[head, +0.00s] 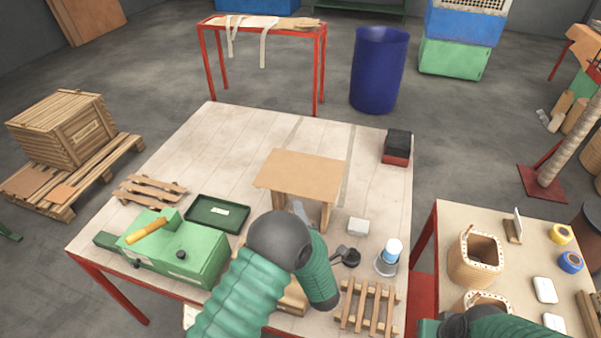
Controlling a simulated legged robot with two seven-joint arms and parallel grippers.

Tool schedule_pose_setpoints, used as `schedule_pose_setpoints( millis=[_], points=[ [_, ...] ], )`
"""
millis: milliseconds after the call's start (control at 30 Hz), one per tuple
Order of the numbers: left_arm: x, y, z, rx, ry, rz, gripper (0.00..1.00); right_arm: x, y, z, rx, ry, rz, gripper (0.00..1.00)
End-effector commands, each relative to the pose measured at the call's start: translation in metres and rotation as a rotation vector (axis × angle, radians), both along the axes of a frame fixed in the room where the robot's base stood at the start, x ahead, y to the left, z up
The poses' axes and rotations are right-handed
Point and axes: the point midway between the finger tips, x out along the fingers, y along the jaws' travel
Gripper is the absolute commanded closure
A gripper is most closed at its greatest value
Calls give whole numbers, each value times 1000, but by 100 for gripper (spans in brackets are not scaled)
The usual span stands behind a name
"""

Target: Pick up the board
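The board is most likely the flat tan panel (300,172) in the middle of the wooden-topped table. It lies level, raised on upright wooden supports (324,215). My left arm comes up from the bottom and its dark rounded joint covers the area just in front of the panel. A small grey part that looks like my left gripper (299,209) shows at the panel's near edge, by the supports. Its fingers are too small and hidden to tell whether they are open or touch the panel. My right arm shows only at the bottom right edge; its gripper is out of view.
On the table are a green machine (178,252), a dark green tray (217,213), wooden slats (150,190), a black and red box (397,147), a white-capped jar (389,257) and a small wooden rack (368,306). The table's far part is clear.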

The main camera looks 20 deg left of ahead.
Motion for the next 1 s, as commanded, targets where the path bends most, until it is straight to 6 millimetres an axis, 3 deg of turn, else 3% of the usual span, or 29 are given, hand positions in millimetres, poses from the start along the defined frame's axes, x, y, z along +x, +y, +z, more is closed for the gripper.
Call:
schedule_pose_setpoints(
  millis=[400,667,900,1000],
  points=[
    [49,20,5,1,0,1,72,0,0,22,0,0,0,100],
    [54,23,3,1,0,0,72,0,0,21,0,0,0,100],
    [54,23,3,1,0,0,100,0,0,21,0,0,0,100],
    [54,22,3,0,1,0,100,0,0,21,0,0,0,100]
  ],
)
